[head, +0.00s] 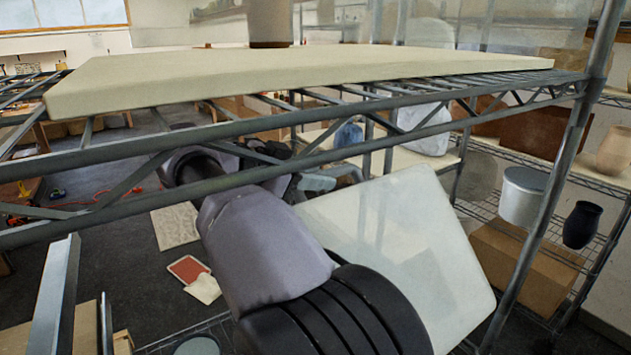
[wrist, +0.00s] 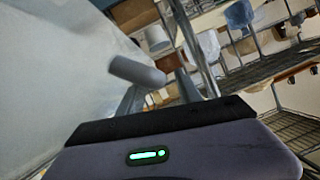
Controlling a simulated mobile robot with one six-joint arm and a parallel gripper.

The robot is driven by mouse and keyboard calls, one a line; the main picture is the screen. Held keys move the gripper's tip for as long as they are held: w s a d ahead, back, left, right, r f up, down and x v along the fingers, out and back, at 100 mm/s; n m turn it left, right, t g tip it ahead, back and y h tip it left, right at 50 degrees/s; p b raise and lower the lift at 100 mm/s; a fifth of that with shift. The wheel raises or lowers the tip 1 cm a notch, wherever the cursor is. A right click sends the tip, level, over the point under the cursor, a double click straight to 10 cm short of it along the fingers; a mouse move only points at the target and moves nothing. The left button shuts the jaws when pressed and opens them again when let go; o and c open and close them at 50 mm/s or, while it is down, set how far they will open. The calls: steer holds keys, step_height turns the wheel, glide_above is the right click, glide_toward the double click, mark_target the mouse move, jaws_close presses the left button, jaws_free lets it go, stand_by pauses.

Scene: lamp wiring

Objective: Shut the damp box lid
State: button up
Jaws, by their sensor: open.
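The damp box lid looks to be the pale, translucent panel (head: 425,255) standing tilted under the upper shelf, right of my arm in the head view. A large pale surface (wrist: 50,85), likely the same lid, fills the left of the wrist view. My gripper (wrist: 158,92) is open beside this surface. A grey rounded bar (wrist: 137,72) shows at the fingers; I cannot tell whether it is the lid's handle or whether they touch it. In the head view the shelf's bars partly hide my gripper (head: 318,182). I cannot make out the box body clearly.
A wire shelf (head: 200,135) with a thick cream board (head: 300,75) crosses above my arm. A metal post (head: 545,200) stands to the right. Beyond it, wire racks hold a white pot (head: 522,195), a dark vase (head: 582,225) and a cardboard box (head: 525,265).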

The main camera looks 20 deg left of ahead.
steer(key=shift+w+d+r, duration=0.1)
steer(key=shift+d, duration=0.1)
jaws_close()
stand_by(1.3)
